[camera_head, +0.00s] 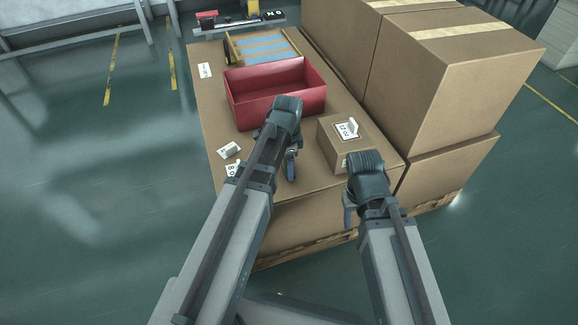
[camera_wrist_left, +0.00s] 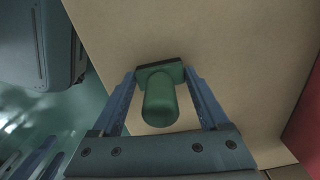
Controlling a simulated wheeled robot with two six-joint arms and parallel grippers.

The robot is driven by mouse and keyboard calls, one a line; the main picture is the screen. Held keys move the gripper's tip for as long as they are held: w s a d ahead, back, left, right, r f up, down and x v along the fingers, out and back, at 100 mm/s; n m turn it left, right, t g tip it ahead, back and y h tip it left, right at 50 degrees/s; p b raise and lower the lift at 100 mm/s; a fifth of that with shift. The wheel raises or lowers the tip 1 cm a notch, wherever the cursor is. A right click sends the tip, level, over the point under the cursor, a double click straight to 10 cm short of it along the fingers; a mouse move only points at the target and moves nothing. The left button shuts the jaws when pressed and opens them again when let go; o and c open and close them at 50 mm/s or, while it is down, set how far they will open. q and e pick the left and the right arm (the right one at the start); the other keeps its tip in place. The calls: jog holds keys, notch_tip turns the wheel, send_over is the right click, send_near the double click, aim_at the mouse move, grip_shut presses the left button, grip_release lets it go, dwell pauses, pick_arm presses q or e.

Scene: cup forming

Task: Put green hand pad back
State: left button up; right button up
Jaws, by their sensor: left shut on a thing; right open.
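The green hand pad (camera_wrist_left: 160,100) shows in the left wrist view, with a rounded green handle and a darker flat block at its far end. My left gripper (camera_wrist_left: 160,76) has its blue fingers on either side of the pad and is shut on it. The pad is over the brown cardboard surface; I cannot tell whether it touches it. In the head view my left gripper (camera_head: 291,165) is in front of the red bin (camera_head: 285,112), and the pad is hidden there. My right gripper (camera_head: 349,207) is open, near the front edge of the cardboard top.
A small cardboard box (camera_head: 330,143) with a label stands right of my left gripper. Large cardboard boxes (camera_head: 440,85) rise at the right. A yellow frame with blue slats (camera_head: 262,47) lies behind the bin. White labelled pieces (camera_head: 230,150) lie at the left. The left floor is clear.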

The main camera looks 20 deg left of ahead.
pick_arm(q)
jog(key=shift+f, duration=0.15)
jog(key=o, duration=1.4)
notch_tip(320, 180, up, 12)
jog(key=p, duration=1.2)
jog(key=shift+r, duration=0.25)
jog(key=shift+f, duration=0.1)
